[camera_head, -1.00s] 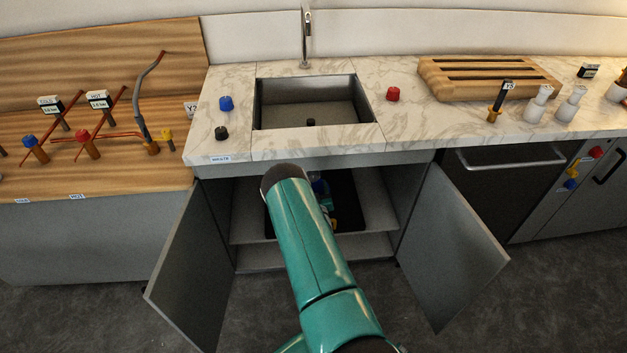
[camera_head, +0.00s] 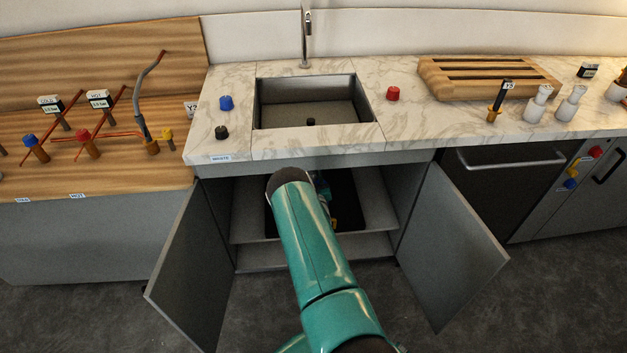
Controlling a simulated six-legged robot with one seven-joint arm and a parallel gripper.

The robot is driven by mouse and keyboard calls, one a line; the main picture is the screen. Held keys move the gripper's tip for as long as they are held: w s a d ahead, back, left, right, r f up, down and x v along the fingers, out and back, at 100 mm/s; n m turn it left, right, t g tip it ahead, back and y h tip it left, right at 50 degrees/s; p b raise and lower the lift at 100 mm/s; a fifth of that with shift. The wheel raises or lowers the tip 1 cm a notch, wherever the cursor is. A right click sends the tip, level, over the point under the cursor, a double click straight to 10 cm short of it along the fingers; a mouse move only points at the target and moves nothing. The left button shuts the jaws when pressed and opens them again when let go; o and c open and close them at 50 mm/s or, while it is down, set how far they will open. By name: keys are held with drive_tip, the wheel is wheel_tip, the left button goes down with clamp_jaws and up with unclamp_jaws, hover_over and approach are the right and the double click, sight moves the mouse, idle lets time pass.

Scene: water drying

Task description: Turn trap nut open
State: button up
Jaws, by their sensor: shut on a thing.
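The cabinet (camera_head: 247,212) under the sink stands open, and my teal arm reaches into it from the front. The arm's thick rounded link covers much of the opening. Beside that link, deep in the dark cabinet, a small teal and dark part (camera_head: 324,190) shows, and a little yellow patch (camera_head: 333,223) lies below it. I cannot tell what these belong to. The trap nut cannot be made out. My gripper's fingers are hidden behind the arm and in the dark interior. The sink basin (camera_head: 335,86) is above, with a dark drain piece at its bottom.
The left door (camera_head: 190,265) and right door (camera_head: 452,245) are swung outward on either side of my arm. A cabinet shelf edge (camera_head: 350,247) crosses low inside. The counter (camera_head: 235,148) overhangs the opening. The floor between the doors is clear apart from my arm.

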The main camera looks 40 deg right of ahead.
drive_tip(key=shift+m, duration=0.3)
drive_tip(key=m, duration=0.4)
drive_tip(key=shift+r, duration=0.1)
drive_tip(key=m, duration=0.5)
drive_tip(key=shift+m, duration=0.4)
drive_tip(key=m, duration=0.4)
drive_tip(key=shift+m, duration=2.8)
drive_tip(key=o, duration=1)
drive_tip(key=shift+w, duration=0.1)
